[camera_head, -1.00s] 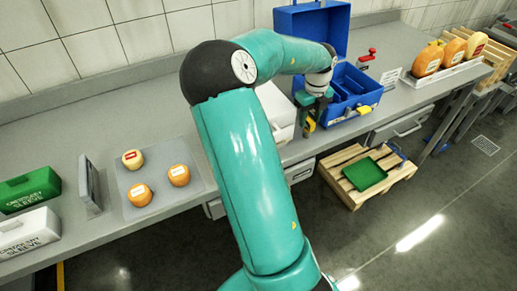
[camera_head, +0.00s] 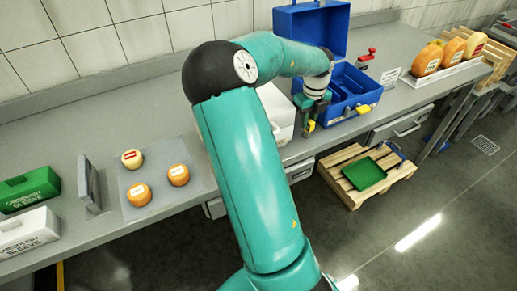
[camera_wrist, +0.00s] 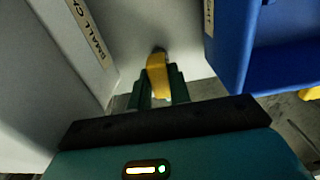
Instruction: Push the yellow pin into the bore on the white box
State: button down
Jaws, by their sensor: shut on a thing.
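My gripper (camera_wrist: 158,88) is shut on the yellow pin (camera_wrist: 157,78), which shows between its two green fingers in the wrist view. The pin's far end meets a small dark spot on a pale surface; I cannot tell whether this spot is the bore or how deep the end sits. The white box (camera_head: 276,110) stands on the counter, partly behind my arm in the head view. A pale labelled face (camera_wrist: 75,45) shows left of the pin in the wrist view. In the head view my gripper (camera_head: 312,118) is between the white box and the blue box, with a bit of yellow below it.
The open blue box (camera_head: 350,88) stands close to the right of my gripper; its wall (camera_wrist: 232,50) is near in the wrist view. It has a yellow part (camera_head: 363,110) at its front. Several cheese wheels (camera_head: 178,175) lie at left. A pallet (camera_head: 345,180) stands on the floor.

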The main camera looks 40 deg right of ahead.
jog(key=shift+r, duration=0.5)
jog(key=shift+r, duration=0.65)
jog(key=shift+r, duration=1.6)
jog(key=shift+r, duration=1.5)
jog(key=shift+s, duration=0.1)
